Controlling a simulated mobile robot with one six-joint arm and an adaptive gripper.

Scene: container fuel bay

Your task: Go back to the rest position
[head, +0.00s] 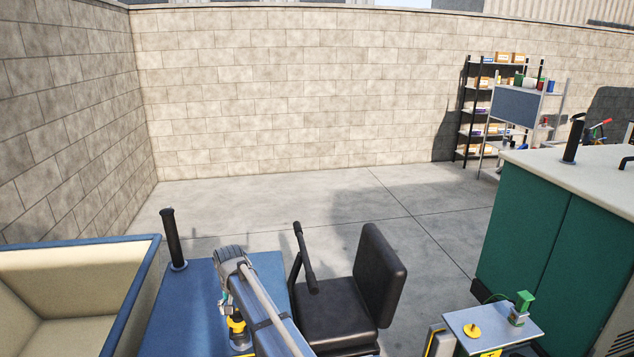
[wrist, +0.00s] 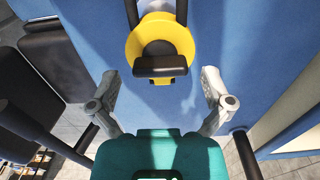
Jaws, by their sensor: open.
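My gripper (wrist: 160,82) is open in the wrist view, its two grey fingers spread wide with nothing between the tips. A yellow round piece with a black bar across it (wrist: 180,46) lies beyond the fingertips, over a blue surface (wrist: 225,35). In the head view my gripper is partly hidden by my arm above the blue table (head: 185,300). The yellow piece (head: 236,325) shows just below it there. I cannot tell the exact gap between them.
A black chair (head: 380,275) stands right of the blue table. A black post (head: 172,238) rises from the table. A cream, blue-rimmed bin (head: 75,290) is at left. A green cabinet (head: 530,225) and a small stand (head: 515,328) are at right. Bare floor lies behind.

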